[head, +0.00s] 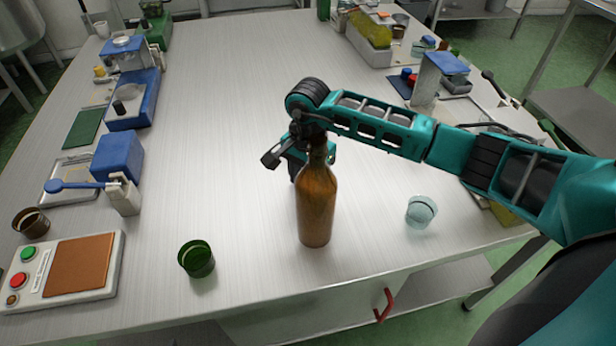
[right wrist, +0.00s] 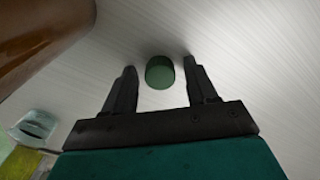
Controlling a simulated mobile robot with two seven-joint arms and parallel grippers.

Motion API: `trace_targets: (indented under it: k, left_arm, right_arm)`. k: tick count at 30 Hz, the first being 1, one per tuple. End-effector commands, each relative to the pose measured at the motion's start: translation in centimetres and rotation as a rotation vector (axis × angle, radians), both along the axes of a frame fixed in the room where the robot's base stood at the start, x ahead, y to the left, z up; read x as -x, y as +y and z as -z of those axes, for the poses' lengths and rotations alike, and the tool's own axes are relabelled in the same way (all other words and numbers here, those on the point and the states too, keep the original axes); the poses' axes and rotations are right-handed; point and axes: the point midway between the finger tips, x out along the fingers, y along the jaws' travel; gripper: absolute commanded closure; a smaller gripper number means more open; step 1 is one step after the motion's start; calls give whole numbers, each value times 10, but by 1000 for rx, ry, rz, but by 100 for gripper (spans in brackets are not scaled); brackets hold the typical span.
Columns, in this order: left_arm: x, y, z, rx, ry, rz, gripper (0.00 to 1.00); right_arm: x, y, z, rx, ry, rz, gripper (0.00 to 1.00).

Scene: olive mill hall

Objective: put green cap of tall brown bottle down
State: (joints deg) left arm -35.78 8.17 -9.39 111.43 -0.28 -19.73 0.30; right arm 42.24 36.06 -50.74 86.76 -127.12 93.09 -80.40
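The tall brown bottle (head: 317,208) stands upright near the front middle of the table. Its neck is close to my right wrist, and its brown side also fills the top left of the right wrist view (right wrist: 40,35). My right gripper (head: 281,160) is low behind the bottle in the head view. In the right wrist view, the green cap (right wrist: 160,73) appears between the two fingertips of my right gripper (right wrist: 160,66), with a gap on each side. The cap seems to rest on the table top. It is hidden in the head view. My left gripper is not in view.
A green cup (head: 197,259) stands front left and a clear glass cup (head: 421,211) front right. A button panel with a brown pad (head: 80,267) and blue devices (head: 118,157) line the left side. The table's back middle is clear.

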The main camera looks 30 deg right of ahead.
Motion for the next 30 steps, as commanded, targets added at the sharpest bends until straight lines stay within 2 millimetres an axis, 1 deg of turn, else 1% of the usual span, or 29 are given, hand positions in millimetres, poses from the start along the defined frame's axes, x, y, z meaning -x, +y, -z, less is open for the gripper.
trace_targets:
  k: [7, 10, 11, 14, 21, 24, 27, 30]
  left_arm:
    - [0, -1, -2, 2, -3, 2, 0]
    - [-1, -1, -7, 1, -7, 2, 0]
    - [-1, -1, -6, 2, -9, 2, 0]
    - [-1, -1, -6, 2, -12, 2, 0]
    - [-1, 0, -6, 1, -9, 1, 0]
    - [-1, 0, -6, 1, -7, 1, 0]
    - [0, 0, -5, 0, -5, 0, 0]
    - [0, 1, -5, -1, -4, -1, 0]
  right_arm:
    - [0, 0, -1, 0, 0, 0, 42]
    - [0, 0, -6, 0, 0, 0, 42]
    - [-1, 0, -9, 0, -2, 0, 42]
    - [-2, 0, -26, 0, -6, -2, 42]
    - [-1, 0, -79, 2, -5, -2, 42]
    - [-1, 0, -97, 0, -4, 0, 42]
    - [-1, 0, -111, 1, -3, -1, 42]
    - [0, 0, -119, 0, -1, 0, 42]
